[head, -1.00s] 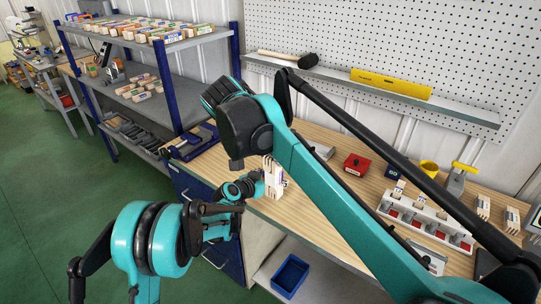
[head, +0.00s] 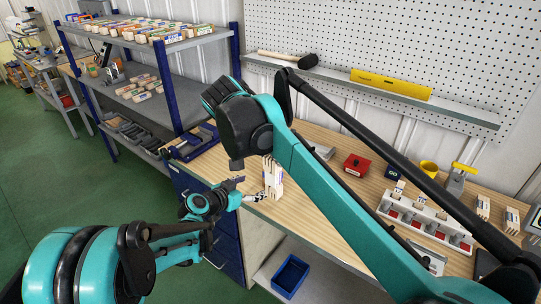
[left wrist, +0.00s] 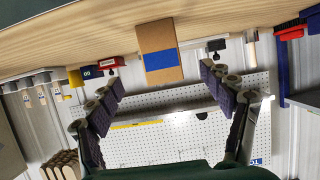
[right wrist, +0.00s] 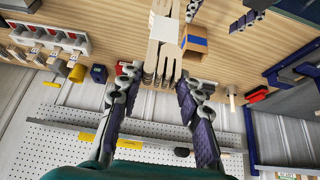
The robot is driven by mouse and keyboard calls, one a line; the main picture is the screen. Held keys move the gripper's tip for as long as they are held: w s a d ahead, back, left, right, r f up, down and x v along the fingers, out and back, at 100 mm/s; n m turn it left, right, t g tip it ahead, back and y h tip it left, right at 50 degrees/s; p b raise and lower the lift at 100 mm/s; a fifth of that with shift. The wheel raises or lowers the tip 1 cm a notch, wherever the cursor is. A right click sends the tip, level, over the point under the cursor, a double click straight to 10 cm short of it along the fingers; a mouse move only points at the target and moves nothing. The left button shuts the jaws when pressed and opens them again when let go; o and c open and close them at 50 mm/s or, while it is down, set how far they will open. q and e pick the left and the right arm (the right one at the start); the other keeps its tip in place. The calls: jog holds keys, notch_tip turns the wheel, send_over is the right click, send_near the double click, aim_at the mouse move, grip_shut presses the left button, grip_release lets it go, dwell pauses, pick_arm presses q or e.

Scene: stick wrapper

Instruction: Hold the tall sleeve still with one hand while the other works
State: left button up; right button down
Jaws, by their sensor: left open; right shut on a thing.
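A tall brown sleeve with a blue band (left wrist: 158,52) shows near the table edge in the left wrist view; it also shows in the right wrist view (right wrist: 195,40). My left gripper (left wrist: 160,88) is open and empty, with the sleeve ahead between its spread fingers, apart from them. It shows in the head view (head: 247,189) at the table's near-left edge. My right gripper (right wrist: 160,82) is shut on a bundle of pale wooden sticks (right wrist: 163,62) with a white band, beside the sleeve. In the head view the right fingers are hidden, and the pale upright pieces (head: 272,178) cannot be told apart.
A white rack with red blocks (head: 425,222), a red box (head: 356,164) and a yellow cup (head: 429,168) stand on the table (head: 325,206). A blue bin (head: 290,275) sits below. My right arm crosses above the table. Shelves (head: 185,72) stand at the left.

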jog(key=shift+r+p, duration=2.05)
jog(key=shift+r, duration=0.15)
pick_arm(q)
jog(key=s+a+r, duration=0.2)
jog(key=s+r, duration=0.1)
jog(key=r, duration=0.2)
jog(key=shift+s+a+r, duration=0.25)
jog(key=shift+r, duration=0.1)
